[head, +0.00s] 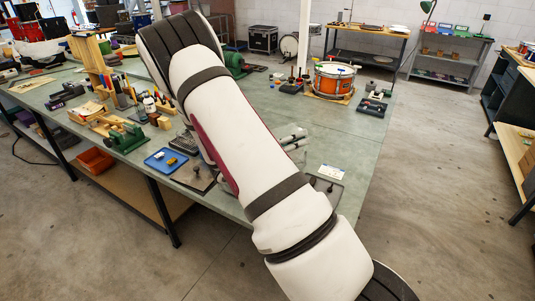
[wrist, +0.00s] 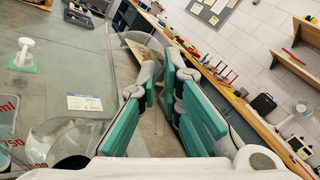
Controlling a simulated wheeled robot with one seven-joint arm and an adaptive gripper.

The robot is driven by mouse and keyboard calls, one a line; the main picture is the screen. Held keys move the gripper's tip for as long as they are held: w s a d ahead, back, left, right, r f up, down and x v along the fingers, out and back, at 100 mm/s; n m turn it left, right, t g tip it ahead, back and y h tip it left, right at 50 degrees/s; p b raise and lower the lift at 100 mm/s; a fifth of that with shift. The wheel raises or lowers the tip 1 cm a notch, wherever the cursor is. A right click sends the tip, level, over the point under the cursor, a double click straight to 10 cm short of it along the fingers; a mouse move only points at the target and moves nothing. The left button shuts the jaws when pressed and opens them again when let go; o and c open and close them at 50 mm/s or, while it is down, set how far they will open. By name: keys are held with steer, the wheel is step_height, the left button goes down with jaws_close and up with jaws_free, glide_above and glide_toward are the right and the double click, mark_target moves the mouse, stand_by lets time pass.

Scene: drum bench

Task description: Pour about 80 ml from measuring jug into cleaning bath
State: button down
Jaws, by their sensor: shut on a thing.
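The measuring jug is clear, with red scale print (wrist: 8,142) at the left edge of the wrist view. Its outline is hard to make out against the bench. Clear, pale edges also show just right of my arm in the head view (head: 294,136). My gripper (wrist: 160,95), with teal finger pads, is shut on the jug, and a clear part shows between the fingers. In the head view my arm hides the gripper. I cannot pick out the cleaning bath for certain, or see the liquid level.
A white card (wrist: 85,103) lies on the bench near the jug; it also shows in the head view (head: 332,172). An orange drum (head: 333,80) stands at the back right. A blue tray (head: 166,160) and a green vise (head: 127,136) are left of my arm.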

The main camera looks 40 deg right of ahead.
steer(key=s+f+m+p, duration=0.4)
steer(key=s+f+m, duration=0.2)
steer(key=f+m, duration=0.1)
steer(key=shift+s+a+f, duration=0.15)
steer(key=shift+a, duration=0.3)
stand_by(1.2)
